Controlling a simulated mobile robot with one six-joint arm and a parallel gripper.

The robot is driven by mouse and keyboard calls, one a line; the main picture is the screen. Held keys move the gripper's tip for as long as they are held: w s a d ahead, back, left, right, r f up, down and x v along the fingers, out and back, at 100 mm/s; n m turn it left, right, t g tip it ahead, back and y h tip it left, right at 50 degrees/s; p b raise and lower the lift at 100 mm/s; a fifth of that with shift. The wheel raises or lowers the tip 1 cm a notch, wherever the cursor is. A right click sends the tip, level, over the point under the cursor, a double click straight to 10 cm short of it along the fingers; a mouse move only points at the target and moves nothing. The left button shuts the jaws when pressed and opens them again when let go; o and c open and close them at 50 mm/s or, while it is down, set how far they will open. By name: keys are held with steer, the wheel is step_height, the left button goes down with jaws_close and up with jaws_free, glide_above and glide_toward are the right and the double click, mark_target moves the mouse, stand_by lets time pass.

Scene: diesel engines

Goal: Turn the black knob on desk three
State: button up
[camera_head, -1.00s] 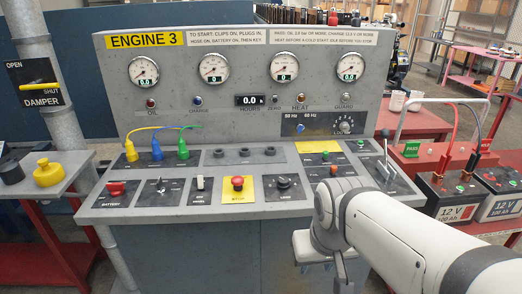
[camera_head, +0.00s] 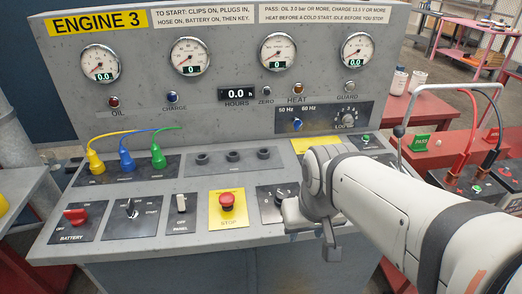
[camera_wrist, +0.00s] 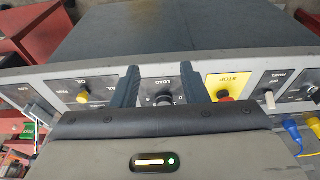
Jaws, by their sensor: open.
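The desk marked ENGINE 3 (camera_head: 100,22) fills the head view. Its black knob (camera_head: 281,193) is on a dark plate right of the red stop button (camera_head: 227,201), partly covered by my arm. In the wrist view the knob (camera_wrist: 163,100) shows below the word LOAD, between my two dark fingers and partly cut off by the wrist housing. My gripper (camera_wrist: 160,72) is open, with one finger on each side of the knob plate. I cannot tell whether the fingers touch the knob.
A yellow-plated stop button sits close on the knob's left. A grey dial (camera_head: 348,119) is on the upright panel. Yellow, blue and green plugs (camera_head: 126,161) are at the left. A red battery cart is beyond the right edge.

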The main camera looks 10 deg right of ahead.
steer(key=shift+o, duration=0.8)
steer(key=shift+w, duration=0.4)
steer(key=shift+o, duration=1.4)
steer(key=w+m+g+b, duration=0.1)
steer(key=w+m+b, duration=0.3)
steer(key=w, duration=0.6)
steer(key=shift+w+d+f, duration=0.25)
steer(key=shift+f, duration=0.05)
steer(key=m+g+b, duration=0.2)
steer(key=m+b, duration=0.1)
steer(key=m, duration=0.1)
glide_above(282, 194)
step_height(282, 194, down, 2)
steer(key=shift+f, duration=0.5)
step_height(282, 194, down, 7)
steer(key=shift+f+b, duration=0.1)
steer(key=shift+b, duration=0.25)
steer(key=c, duration=1)
